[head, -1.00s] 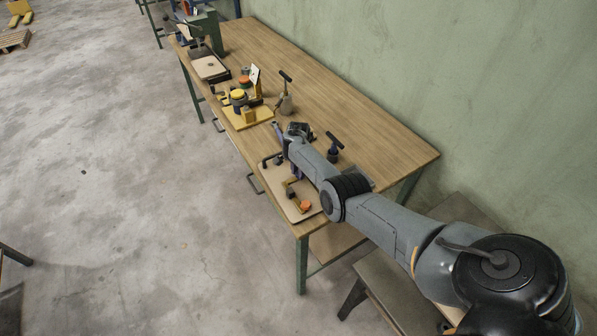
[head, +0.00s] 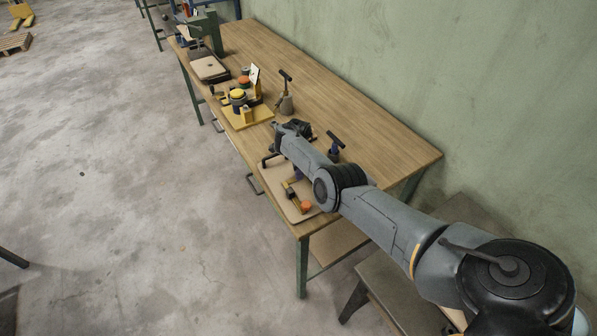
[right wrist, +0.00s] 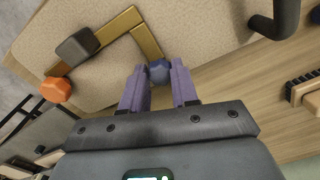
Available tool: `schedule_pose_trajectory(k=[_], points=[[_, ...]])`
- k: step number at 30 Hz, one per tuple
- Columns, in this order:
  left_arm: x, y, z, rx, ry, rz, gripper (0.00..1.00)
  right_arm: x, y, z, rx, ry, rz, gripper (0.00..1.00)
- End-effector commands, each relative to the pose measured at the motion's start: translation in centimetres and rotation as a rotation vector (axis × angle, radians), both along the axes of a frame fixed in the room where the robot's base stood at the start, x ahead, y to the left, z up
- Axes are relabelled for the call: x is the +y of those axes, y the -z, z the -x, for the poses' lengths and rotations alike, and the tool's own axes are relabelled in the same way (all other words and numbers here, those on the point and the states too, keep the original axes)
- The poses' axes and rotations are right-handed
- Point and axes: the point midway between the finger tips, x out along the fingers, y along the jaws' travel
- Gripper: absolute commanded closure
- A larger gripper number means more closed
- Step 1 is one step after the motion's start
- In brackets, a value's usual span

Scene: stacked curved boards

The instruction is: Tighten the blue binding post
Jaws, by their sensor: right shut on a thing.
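The blue binding post (right wrist: 159,72) is a small faceted knob beside the brass strip (right wrist: 113,37) on a beige board (right wrist: 195,25). My right gripper (right wrist: 158,78) has its purple fingers shut on the knob, one finger on each side, in the right wrist view. An orange knob (right wrist: 56,89) and a dark block (right wrist: 78,46) sit along the brass strip. In the head view the board (head: 273,178) lies at the near end of the bench, and my right arm hides the blue post. My left gripper is not in view.
A black handle (right wrist: 275,20) stands on the board, and a brush (right wrist: 303,86) lies on the bench beyond it. A yellow fixture (head: 240,112) stands farther back. The wall side of the bench is mostly clear.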

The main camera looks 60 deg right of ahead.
Motion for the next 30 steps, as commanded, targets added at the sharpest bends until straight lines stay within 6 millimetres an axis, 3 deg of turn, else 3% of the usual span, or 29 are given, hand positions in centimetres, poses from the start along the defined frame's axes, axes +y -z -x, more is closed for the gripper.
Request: schedule_pose_trajectory(k=[14,15,19,30], points=[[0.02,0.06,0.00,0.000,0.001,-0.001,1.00,0.01,0.00,0.01,0.000,0.016,0.000,1.00],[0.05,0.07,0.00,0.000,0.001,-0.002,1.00,0.01,0.01,0.01,0.000,0.016,0.000,0.68],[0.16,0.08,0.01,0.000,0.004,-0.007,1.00,0.00,0.00,0.00,0.000,0.015,0.000,0.48],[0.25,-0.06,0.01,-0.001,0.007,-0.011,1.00,-0.02,-0.29,-0.02,-0.001,0.014,0.001,0.45]])
